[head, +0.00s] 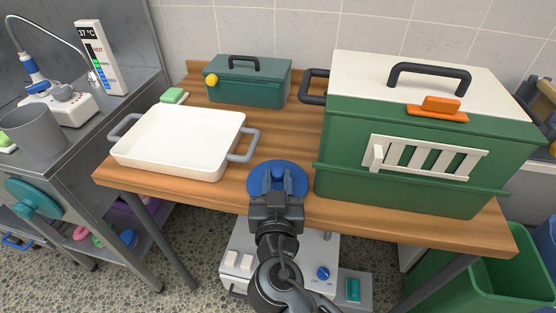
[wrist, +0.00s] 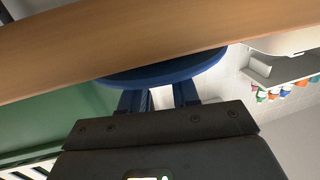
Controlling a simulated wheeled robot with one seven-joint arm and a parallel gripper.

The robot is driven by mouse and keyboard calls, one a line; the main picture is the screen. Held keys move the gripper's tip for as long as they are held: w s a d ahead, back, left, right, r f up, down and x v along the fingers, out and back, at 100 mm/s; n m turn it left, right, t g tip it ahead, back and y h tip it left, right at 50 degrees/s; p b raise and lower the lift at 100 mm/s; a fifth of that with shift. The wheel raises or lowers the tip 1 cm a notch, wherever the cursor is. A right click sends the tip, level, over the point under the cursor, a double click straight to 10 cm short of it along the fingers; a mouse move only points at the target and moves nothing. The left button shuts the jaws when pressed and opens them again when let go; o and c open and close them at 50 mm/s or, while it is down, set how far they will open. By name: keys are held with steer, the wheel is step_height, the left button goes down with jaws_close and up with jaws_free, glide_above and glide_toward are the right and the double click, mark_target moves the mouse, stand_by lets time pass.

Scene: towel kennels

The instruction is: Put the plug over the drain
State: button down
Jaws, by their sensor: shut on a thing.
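A round blue disc with a raised knob, which looks like the plug (head: 262,170), is at the table's front edge between the white tray and the green box. It also shows in the wrist view as a blue rim (wrist: 165,72). My gripper (head: 277,188) is shut on the blue plug from the near side. In the wrist view, my gripper (wrist: 160,98) reaches the plug's underside or near side, and the exact grip is partly hidden. I cannot make out a drain in either view.
The white tray (head: 135,155) stands left on the wooden table (head: 310,205). The large green box (head: 345,155) stands right. A teal box (head: 240,88) is at the back. A metal counter (head: 65,150) with a grey cup (head: 33,135) is far left. A green bin (head: 490,285) is lower right.

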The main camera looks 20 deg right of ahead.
mark_target(278, 168)
steer(key=p+x, duration=0.1)
steer(key=x, duration=0.4)
steer(key=shift+r, duration=0.15)
steer(key=shift+s+f, duration=0.15)
steer(key=shift+f, duration=0.25)
steer(key=shift+f, duration=0.2)
steer(key=c, duration=0.8)
jaws_free()
steer(key=shift+r, duration=0.1)
steer(key=shift+s+a+r, duration=0.1)
steer(key=shift+a, duration=0.05)
